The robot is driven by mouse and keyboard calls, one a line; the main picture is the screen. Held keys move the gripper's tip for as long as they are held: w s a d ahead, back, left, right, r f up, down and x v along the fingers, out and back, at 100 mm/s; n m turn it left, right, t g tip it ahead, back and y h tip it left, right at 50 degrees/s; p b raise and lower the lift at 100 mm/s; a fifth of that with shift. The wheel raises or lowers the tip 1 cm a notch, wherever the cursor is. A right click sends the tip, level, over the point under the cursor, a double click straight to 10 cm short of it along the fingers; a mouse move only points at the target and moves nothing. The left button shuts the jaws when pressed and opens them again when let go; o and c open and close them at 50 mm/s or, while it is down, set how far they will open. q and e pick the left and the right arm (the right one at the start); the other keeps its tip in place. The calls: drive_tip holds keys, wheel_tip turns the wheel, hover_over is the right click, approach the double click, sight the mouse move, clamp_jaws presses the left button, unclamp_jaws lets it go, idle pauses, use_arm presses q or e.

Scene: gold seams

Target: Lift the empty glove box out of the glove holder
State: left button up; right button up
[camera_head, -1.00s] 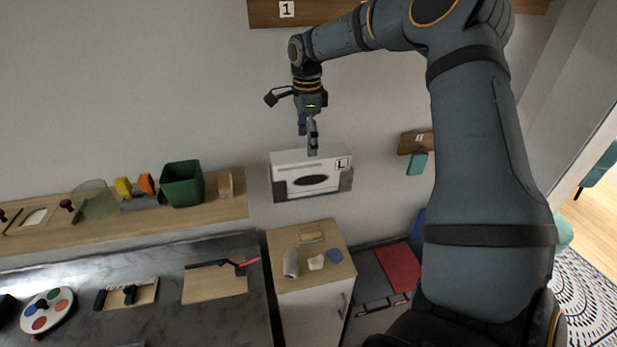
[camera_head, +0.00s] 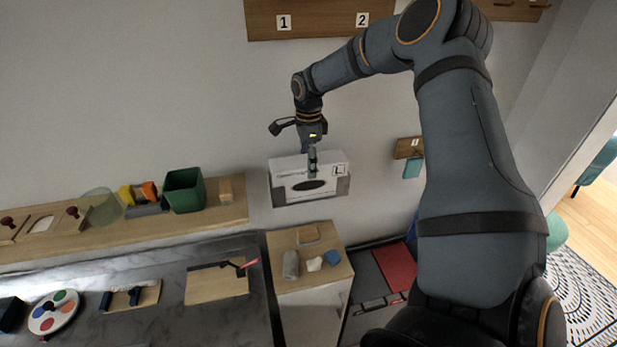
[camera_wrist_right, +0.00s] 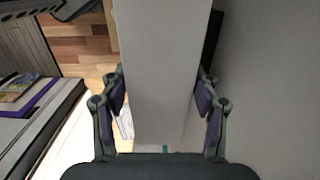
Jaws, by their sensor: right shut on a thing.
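The white glove box (camera_head: 290,170), with a dark oval opening and an "L" mark on its front, sits in the grey glove holder (camera_head: 342,187) on the wall. My right gripper (camera_head: 312,170) comes down from above and is shut on the box across its thickness. In the right wrist view the box (camera_wrist_right: 163,70) runs between both finger pads of the gripper (camera_wrist_right: 160,105). The holder still surrounds the lower part of the box in the head view. Whether any gloves are inside cannot be told. My left gripper is not in view.
A wooden shelf (camera_head: 130,226) with a green bin (camera_head: 184,190) is left of the holder. A small cabinet (camera_head: 310,275) with several small items stands below. A small wall bracket (camera_head: 408,148) is to the right. The wall above the box is bare up to a numbered board (camera_head: 320,20).

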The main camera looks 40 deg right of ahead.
drive_tip(key=shift+c, duration=1.4)
drive_tip(key=shift+r+b, duration=0.3)
drive_tip(key=shift+r, duration=0.2)
wheel_tip(320, 180, up, 8)
drive_tip(key=shift+f+b, duration=0.1)
drive_tip(key=shift+b, duration=1.1)
wheel_tip(320, 180, up, 4)
drive_tip(key=p, duration=0.3)
drive_tip(key=s+a+b, duration=0.4)
drive_tip(key=s, duration=0.4)
drive_tip(key=s+a+b, duration=0.4)
drive_tip(key=s+b, duration=0.1)
drive_tip(key=s, duration=0.2)
drive_tip(key=shift+s+a+f, duration=0.4)
